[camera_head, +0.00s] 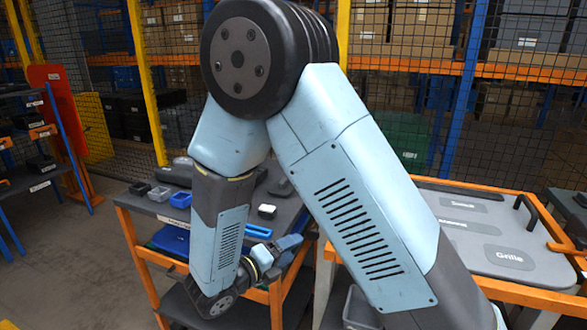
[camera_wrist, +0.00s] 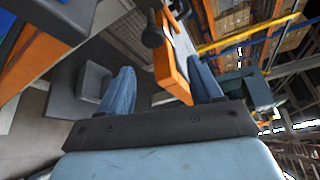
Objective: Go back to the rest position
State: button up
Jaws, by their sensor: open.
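My gripper shows in the wrist view (camera_wrist: 160,90), with its two blue fingers spread wide apart and nothing between them. In the head view my arm fills the middle, folded over at a high dark joint. Its forearm hangs down in front of the orange-framed cart (camera_head: 143,255), and the wrist end (camera_head: 262,256) lies near the cart's front edge.
An orange-framed cart with a grey labelled top (camera_head: 470,245) stands close on the right. Small bins (camera_head: 160,193) and a blue tray (camera_head: 172,240) are on the left cart. Mesh fencing and shelves (camera_head: 400,60) stand behind. Floor at left (camera_head: 60,260) is clear.

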jog(key=s+d+r+m+g+y, duration=0.1)
jog(key=s+d+r+m+g, duration=0.1)
jog(key=d+r+m+g, duration=0.6)
jog(key=s+d+r+m+g+y, duration=0.15)
jog(key=d+r+m, duration=0.25)
jog(key=d+m, duration=0.75)
jog(key=s+d+r+m+t+y, duration=0.3)
jog(key=s+d+r+m+y, duration=0.3)
jog(key=m, duration=1.6)
jog(key=s+r+y, duration=0.3)
jog(key=s+r, duration=0.1)
jog(key=r, duration=0.1)
jog(key=shift+s+d, duration=0.2)
jog(key=shift+s, duration=0.15)
jog(key=shift+r+t, duration=0.1)
jog(key=shift+t, duration=0.15)
jog(key=shift+c, duration=0.5)
